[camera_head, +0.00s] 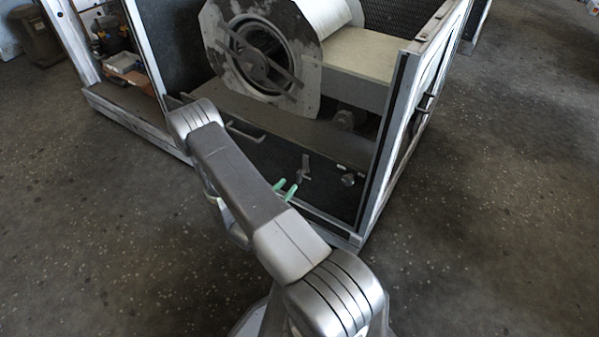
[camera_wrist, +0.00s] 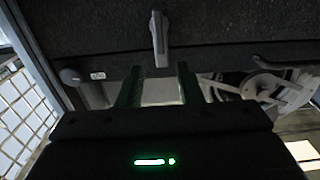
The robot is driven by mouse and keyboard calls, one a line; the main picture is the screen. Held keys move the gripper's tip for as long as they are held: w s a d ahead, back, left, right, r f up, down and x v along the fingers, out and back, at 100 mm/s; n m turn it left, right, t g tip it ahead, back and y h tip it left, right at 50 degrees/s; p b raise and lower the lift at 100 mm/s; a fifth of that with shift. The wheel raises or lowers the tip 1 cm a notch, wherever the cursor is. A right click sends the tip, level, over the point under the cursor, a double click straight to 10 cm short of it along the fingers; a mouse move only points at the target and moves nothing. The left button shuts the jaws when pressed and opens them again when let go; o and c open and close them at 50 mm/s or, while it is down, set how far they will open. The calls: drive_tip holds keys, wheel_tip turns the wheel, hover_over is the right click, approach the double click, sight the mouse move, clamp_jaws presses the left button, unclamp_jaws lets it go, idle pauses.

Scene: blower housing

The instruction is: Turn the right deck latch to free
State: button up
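A small grey lever latch (camera_head: 305,168) sits on the dark front panel of the deck, toward its right side. In the wrist view the latch (camera_wrist: 160,38) is long, narrow and roughly in line with the fingers, just beyond their tips. My gripper (camera_head: 285,190) has green fingers and is left of and below the latch in the head view. In the wrist view my gripper (camera_wrist: 158,70) is open, fingers well apart. No latch part shows between them, and I see no contact. Whether the latch is locked or free cannot be told.
A round knob (camera_head: 348,180) is right of the latch, near the metal corner post (camera_head: 378,165). A bar handle (camera_head: 245,133) is on the panel's left. Open floor (camera_head: 480,230) lies right of the housing.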

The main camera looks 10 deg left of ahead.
sight(298, 174)
drive_tip(key=x, duration=0.8)
drive_tip(key=shift+w+d+b, duration=0.1)
drive_tip(key=shift+w+b, duration=0.15)
drive_tip(key=shift+b, duration=0.1)
clamp_jaws()
